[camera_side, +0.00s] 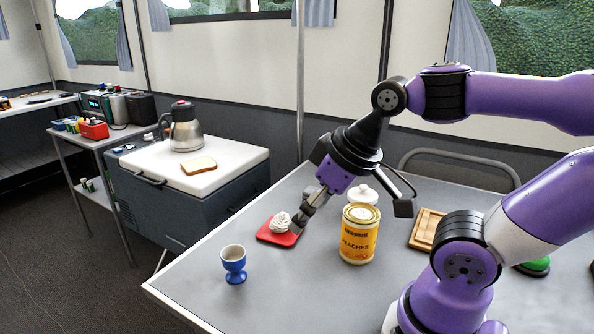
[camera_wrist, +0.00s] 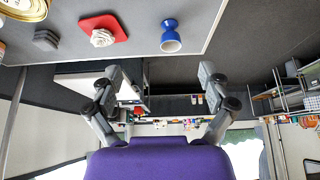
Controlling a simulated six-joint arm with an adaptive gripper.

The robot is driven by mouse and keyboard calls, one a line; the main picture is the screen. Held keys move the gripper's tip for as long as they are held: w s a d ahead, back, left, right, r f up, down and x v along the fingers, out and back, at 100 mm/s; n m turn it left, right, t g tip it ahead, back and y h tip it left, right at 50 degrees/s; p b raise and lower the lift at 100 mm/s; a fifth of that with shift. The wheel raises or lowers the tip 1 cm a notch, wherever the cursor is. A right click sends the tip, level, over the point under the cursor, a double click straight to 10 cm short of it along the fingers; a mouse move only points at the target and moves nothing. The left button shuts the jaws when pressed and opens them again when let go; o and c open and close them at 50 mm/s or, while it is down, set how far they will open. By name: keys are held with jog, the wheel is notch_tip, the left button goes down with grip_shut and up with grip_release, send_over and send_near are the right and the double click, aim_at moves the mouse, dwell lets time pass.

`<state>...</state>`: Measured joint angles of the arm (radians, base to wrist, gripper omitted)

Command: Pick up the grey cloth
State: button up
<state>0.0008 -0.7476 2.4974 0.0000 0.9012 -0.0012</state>
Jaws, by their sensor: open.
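A small grey, ridged, folded thing, which looks like the grey cloth (camera_wrist: 46,40), lies on the table in the wrist view, between the tin and the red square. In the side view I cannot separate it clearly from my grey fingers. My gripper (camera_side: 304,217) is tilted down and left over the table, its tips appearing near the red square's right side. In the wrist view my gripper (camera_wrist: 159,73) has its two fingers spread wide with nothing between them. The cloth is outside the fingers there, up and to the left.
A red square (camera_side: 268,236) bears a white swirled lump (camera_side: 281,223). A blue egg cup (camera_side: 234,268) stands near the table's left edge. A yellow peaches tin (camera_side: 358,242) stands right of my gripper, with a white lidded pot (camera_side: 358,194) behind. A wooden board (camera_side: 424,231) lies further right.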

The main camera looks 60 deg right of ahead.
jog(key=w+d+r+g, duration=0.3)
jog(key=w+d+g, duration=0.1)
jog(key=w+d, duration=1.1)
jog(key=shift+g, duration=0.8)
jog(key=d+f, duration=0.4)
jog(key=d, duration=0.1)
jog(key=d+f, duration=0.9)
jog(key=f, duration=0.1)
jog(key=shift+s+d, duration=0.3)
jog(key=shift+d, duration=0.1)
jog(key=shift+d+f, duration=0.1)
jog(key=shift+f, duration=2.75)
jog(key=c, duration=1)
